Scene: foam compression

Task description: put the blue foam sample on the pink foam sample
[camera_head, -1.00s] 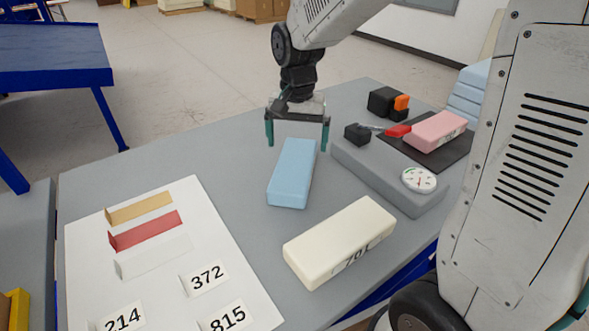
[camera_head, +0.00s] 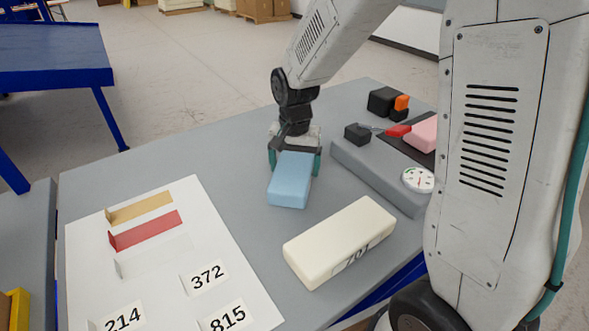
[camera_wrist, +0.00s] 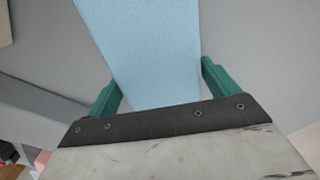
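The blue foam sample (camera_head: 289,184) is a light-blue block lying on the grey table. My gripper (camera_head: 295,160) is lowered over its far end, with one teal finger on each side. In the wrist view the blue foam sample (camera_wrist: 145,45) runs between the two fingers (camera_wrist: 160,80), which look in contact with its sides; it does not look lifted. The pink foam sample (camera_head: 425,134) lies on a dark mat at the right, partly hidden behind my arm. My gripper is to the left of it.
A cream foam block (camera_head: 340,242) lies in front. A white sheet (camera_head: 160,262) with colour strips and number cards covers the left.

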